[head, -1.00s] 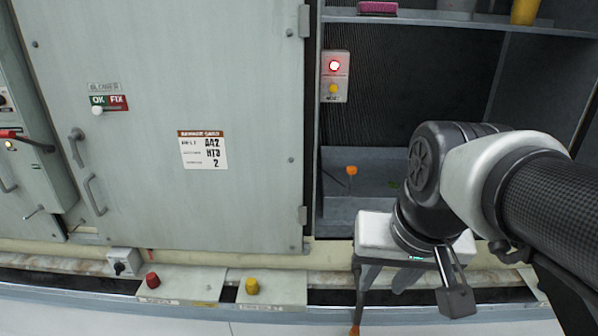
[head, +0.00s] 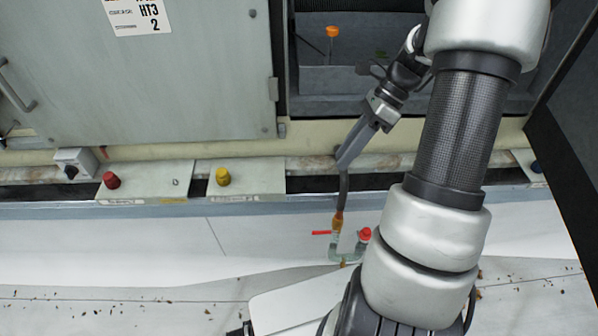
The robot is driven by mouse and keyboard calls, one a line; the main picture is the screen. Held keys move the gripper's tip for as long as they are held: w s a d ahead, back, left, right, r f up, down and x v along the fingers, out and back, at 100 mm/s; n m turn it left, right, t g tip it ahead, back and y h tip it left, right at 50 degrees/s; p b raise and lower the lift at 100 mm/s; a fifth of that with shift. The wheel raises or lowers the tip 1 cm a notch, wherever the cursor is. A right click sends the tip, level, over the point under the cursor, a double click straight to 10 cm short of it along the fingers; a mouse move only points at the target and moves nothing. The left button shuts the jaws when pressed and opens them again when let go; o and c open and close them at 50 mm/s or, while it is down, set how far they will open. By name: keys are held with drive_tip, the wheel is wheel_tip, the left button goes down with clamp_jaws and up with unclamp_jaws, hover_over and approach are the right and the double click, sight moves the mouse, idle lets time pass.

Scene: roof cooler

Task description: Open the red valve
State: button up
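A small pale green pipe fitting (head: 347,256) is on the floor below the cabinet. A red lever (head: 321,232) sticks out to its left, and a round red knob (head: 365,234) tops its right branch. I cannot tell for sure which of them is the red valve. A dark hose with an orange end (head: 338,220) runs down to the fitting. My gripper (head: 347,155) is above the fitting, near the ledge, pointing down and left. It looks apart from the red parts. Its fingers overlap in this view, so their opening is hidden.
A ledge holds another red knob (head: 111,180) and a yellow knob (head: 222,176). A closed cabinet door (head: 150,90) stands at left, and an open bay with an orange-topped part (head: 332,32) is behind my arm. The pale floor (head: 120,245) at left is largely clear.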

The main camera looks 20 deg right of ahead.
drive_tip(key=d+f+m+t+y+b, duration=0.1)
drive_tip(key=d+f+m+y+b, duration=0.2)
drive_tip(key=f, duration=0.5)
drive_tip(key=d+f+m+t+b, duration=0.1)
drive_tip(key=d+f+m, duration=0.2)
drive_tip(key=f+m, duration=0.35)
drive_tip(key=d+f+m+t+y+b, duration=0.1)
drive_tip(key=d+f+m+y+b, duration=0.2)
drive_tip(key=f, duration=0.5)
drive_tip(key=m+t+b, duration=0.4)
drive_tip(key=m+t, duration=0.3)
drive_tip(key=m, duration=0.7)
approach(327, 233)
drive_tip(key=shift+n, duration=0.25)
drive_tip(key=x, duration=1.2)
drive_tip(key=shift+a, duration=0.1)
clamp_jaws()
